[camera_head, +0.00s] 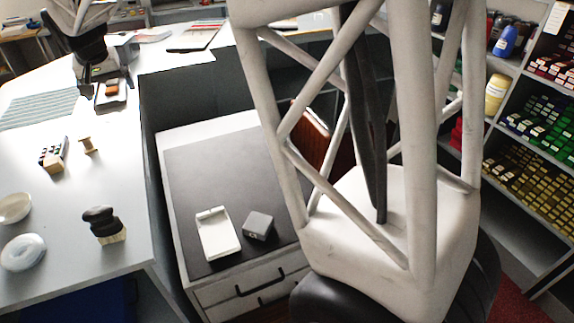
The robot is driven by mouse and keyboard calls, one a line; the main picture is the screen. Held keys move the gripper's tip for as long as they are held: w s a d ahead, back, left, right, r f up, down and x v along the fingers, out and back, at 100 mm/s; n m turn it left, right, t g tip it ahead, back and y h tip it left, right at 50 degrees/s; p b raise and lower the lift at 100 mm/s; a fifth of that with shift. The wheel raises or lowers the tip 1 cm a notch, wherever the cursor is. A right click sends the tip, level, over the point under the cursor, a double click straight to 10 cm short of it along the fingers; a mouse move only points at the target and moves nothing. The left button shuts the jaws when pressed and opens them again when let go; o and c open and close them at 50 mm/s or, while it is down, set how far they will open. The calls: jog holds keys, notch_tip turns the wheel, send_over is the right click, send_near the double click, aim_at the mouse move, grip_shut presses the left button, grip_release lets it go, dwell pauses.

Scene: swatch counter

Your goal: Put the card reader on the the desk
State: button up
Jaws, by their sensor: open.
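My gripper (106,82) is at the upper left, over the far part of the white counter, with its dark fingers apart. A small dark, flat device with a pale edge (110,103) and an orange-brown part lies at the fingertips. It may be the card reader, but it is too small to be sure. I cannot tell whether the fingers touch it. The desk (185,165) is the lower drawer unit with a dark top, right of the counter. A white flat device with a raised end (217,238) and a grey block (258,226) lie on its near part.
A stamp (102,222), two round dishes (23,252), a spool (88,144) and a striped cloth (38,108) are on the counter (50,205). The desk's left and far top is clear. My white lattice arm link hides its right side. Shelves (535,150) stand at right.

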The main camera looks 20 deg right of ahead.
jog(key=s+d+r, duration=0.3)
jog(key=s+d, duration=1.6)
jog(key=s, duration=0.2)
jog(key=s+d+f, duration=0.3)
jog(key=s, duration=0.5)
jog(key=s+d+f, duration=0.3)
jog(key=s, duration=0.5)
jog(key=s+d+f+g, duration=0.1)
jog(key=s+d+f, duration=0.2)
jog(key=s, duration=0.6)
jog(key=shift+d, duration=0.6)
